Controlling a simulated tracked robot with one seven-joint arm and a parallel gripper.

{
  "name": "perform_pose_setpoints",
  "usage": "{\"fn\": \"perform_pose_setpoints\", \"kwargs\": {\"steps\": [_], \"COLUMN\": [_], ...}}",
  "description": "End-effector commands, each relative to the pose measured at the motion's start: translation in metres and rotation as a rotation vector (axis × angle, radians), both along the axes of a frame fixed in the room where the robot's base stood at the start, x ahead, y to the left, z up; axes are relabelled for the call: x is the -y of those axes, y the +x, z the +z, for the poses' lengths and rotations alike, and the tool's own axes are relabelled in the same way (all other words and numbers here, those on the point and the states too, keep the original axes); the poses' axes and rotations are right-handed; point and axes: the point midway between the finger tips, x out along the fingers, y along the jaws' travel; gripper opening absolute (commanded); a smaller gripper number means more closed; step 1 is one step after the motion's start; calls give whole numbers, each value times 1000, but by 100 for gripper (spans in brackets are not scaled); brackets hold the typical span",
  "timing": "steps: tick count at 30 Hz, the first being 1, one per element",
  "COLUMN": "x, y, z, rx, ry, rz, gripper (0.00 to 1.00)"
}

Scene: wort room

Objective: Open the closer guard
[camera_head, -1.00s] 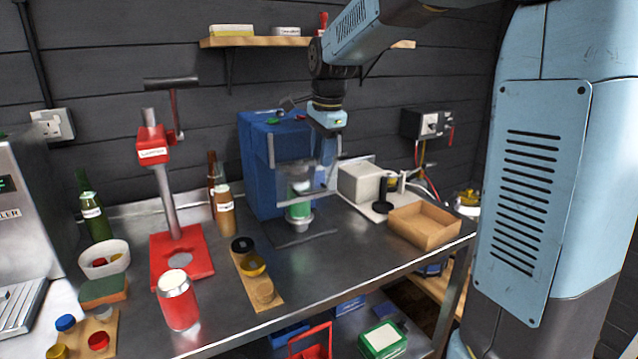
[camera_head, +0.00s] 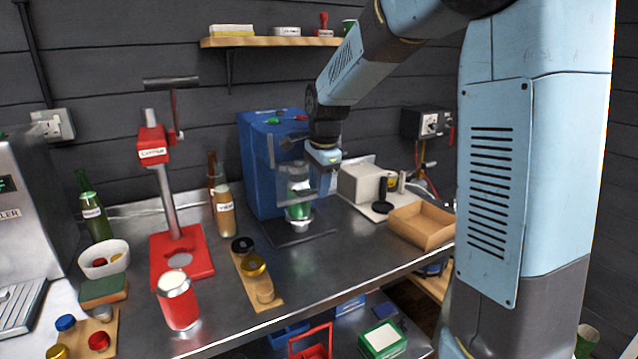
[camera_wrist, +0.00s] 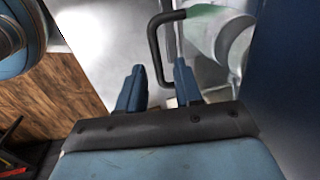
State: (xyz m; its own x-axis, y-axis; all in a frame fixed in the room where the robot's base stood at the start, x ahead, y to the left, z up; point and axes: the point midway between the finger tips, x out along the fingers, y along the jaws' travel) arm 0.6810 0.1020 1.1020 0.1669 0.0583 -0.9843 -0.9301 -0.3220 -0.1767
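The closer is a blue machine (camera_head: 257,165) on the bench, with a clear, grey-edged guard (camera_head: 283,187) across its front. A green can (camera_head: 298,211) stands upright behind the guard; it shows as a pale green cylinder in the wrist view (camera_wrist: 213,32). My gripper (camera_head: 322,172) is at the guard's right side, pointing down. In the wrist view my gripper's blue fingers (camera_wrist: 160,84) are apart, with a dark bar handle (camera_wrist: 155,48) running toward the gap between them. Whether the fingers touch the handle cannot be told. The guard appears down over the front.
A grey box (camera_head: 362,184) and an open cardboard tray (camera_head: 421,228) stand right of the closer. A wall shelf (camera_head: 270,42) hangs above.

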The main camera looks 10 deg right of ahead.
Motion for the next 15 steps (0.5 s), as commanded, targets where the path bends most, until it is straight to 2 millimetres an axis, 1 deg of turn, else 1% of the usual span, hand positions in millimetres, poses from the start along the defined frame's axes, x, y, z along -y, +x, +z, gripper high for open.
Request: {"fn": "perform_pose_setpoints", "kwargs": {"steps": [1, 2, 10, 15], "x": [0, 0, 0, 0], "y": [0, 0, 0, 0], "z": [0, 0, 0, 0], "rx": [0, 0, 0, 1], "ry": [0, 0, 0, 0], "rz": [0, 0, 0, 0], "gripper": [29, 26, 1, 0]}}
